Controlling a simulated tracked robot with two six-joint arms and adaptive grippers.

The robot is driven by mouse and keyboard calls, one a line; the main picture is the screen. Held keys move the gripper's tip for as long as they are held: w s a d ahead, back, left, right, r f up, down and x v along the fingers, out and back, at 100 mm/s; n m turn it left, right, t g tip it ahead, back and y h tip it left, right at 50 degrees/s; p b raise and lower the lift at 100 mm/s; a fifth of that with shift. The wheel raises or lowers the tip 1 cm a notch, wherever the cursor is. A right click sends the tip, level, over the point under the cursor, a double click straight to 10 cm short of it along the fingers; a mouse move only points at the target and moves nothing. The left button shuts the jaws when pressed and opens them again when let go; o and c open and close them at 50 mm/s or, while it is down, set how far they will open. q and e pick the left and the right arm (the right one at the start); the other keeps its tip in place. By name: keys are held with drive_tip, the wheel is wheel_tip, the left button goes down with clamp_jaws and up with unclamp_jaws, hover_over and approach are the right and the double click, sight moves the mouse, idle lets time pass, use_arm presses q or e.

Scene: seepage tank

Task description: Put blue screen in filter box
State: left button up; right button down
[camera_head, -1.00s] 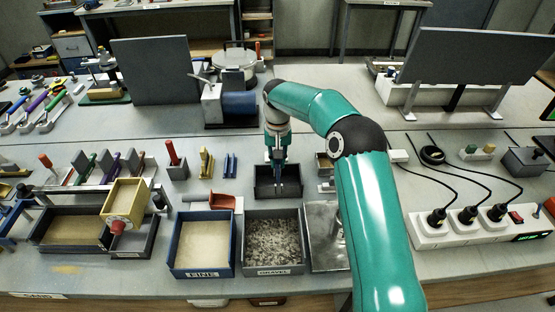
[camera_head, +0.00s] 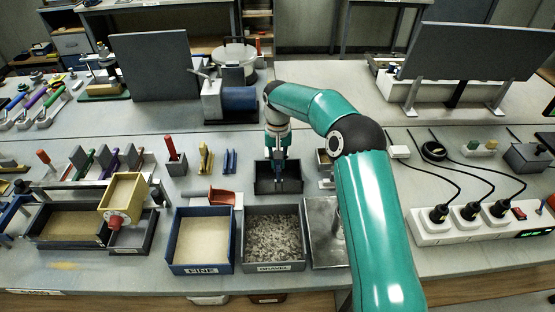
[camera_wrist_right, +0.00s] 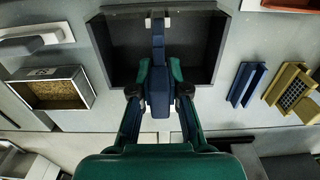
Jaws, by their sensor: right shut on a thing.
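My right gripper (camera_head: 278,160) is over the dark open box (camera_head: 292,187), which I take to be the filter box. In the right wrist view, the gripper (camera_wrist_right: 159,92) is shut on a narrow blue piece (camera_wrist_right: 158,60), seen edge-on, which I take to be the blue screen. The piece is in front of the dark box's opening (camera_wrist_right: 218,45). Its lower end is hard to make out, so I cannot tell whether it touches the floor. A blue two-rail holder (camera_head: 230,162) stands empty to the left of the box. My left gripper is not in view.
A yellow holder (camera_head: 205,158) with a mesh piece stands left of the blue holder. The FINE tray (camera_head: 201,269) and the GRAVEL tray (camera_head: 274,267) lie in front of the box. A power strip (camera_head: 470,228) with cables is at the right.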

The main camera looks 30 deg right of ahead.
drive_tip(key=shift+f+b, duration=0.9)
drive_tip(key=shift+f, duration=0.65)
drive_tip(key=c, duration=1.1)
unclamp_jaws()
drive_tip(key=shift+r, duration=0.1)
wheel_tip(320, 180, up, 12)
drive_tip(key=shift+f, duration=0.1)
